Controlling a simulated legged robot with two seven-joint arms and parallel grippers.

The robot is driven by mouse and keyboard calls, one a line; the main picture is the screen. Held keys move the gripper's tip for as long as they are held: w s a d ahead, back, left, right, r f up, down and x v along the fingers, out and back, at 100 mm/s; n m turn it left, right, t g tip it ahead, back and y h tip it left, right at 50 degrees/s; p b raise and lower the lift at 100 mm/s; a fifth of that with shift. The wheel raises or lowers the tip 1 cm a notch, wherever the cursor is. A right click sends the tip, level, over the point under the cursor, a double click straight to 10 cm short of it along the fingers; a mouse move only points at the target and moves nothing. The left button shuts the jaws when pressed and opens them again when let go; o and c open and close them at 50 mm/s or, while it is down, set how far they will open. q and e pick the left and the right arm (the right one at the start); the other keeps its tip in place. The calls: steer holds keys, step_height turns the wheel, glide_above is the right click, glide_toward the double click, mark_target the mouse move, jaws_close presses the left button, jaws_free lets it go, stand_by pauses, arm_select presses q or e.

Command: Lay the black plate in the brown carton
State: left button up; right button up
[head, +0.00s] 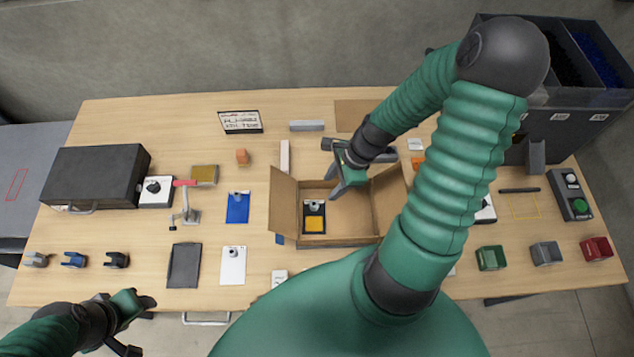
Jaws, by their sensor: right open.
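The open brown carton (347,205) stands at the middle of the table with its flaps spread. A black plate (305,209) with a silver clip-like part and a yellow square lies in the left part of the carton. My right gripper (345,180) is open and empty above the carton's back middle, right of this plate and apart from it. Another dark, flat plate (184,266) lies on the table at the front left. My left gripper (140,322) is off the table's front left edge, away from both; its jaws are not clear.
A blue plate (238,208) and a white plate (233,266) lie left of the carton. A black box (95,173) stands at the far left. Dark bins (565,125) stand at the back right. My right arm hides part of the table right of the carton.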

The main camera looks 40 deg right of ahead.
steer(key=w+a+r+n+h, duration=0.1)
steer(key=a+r+n, duration=0.3)
steer(key=n, duration=0.8)
steer(key=w+a+r+n+h, duration=0.1)
steer(key=a+r+n+h, duration=0.1)
steer(key=a+r+n, duration=0.3)
steer(key=a+n, duration=0.4)
steer(key=n, duration=0.3)
steer(key=shift+a, duration=0.15)
steer(key=shift+w, duration=0.15)
